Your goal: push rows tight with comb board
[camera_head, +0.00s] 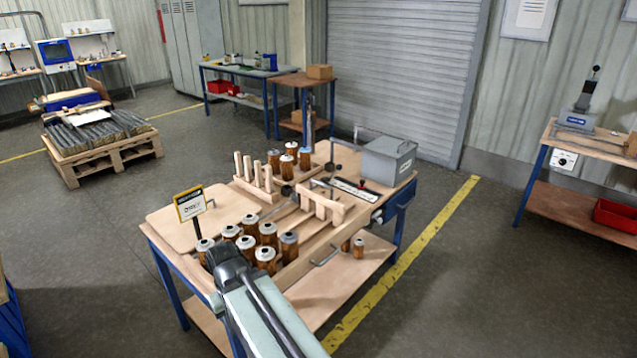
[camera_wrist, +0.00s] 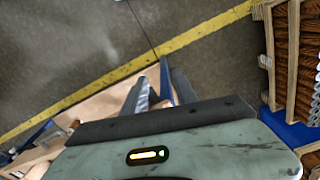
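Several amber filter cartridges with grey caps (camera_head: 249,243) stand in rows at the near left of the workbench (camera_head: 328,238). A smaller group of cartridges (camera_head: 287,166) stands further back. A wooden piece with upright teeth (camera_head: 255,178), comb-like, stands in the middle left of the bench. A second toothed wooden piece (camera_head: 322,207) lies to its right; I cannot tell which is the comb board. My gripper (camera_head: 226,262) is at the near edge by the front cartridges, its fingertips hidden in the head view. In the wrist view my gripper (camera_wrist: 158,88) looks open, with nothing clearly held.
A small sign (camera_head: 190,204) stands at the bench's left. A grey box (camera_head: 388,160) is at its back right. Two small cartridges (camera_head: 352,247) are on the lower shelf. A wooden rack of brown ribbed pieces (camera_wrist: 292,55) fills the wrist view's right edge.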

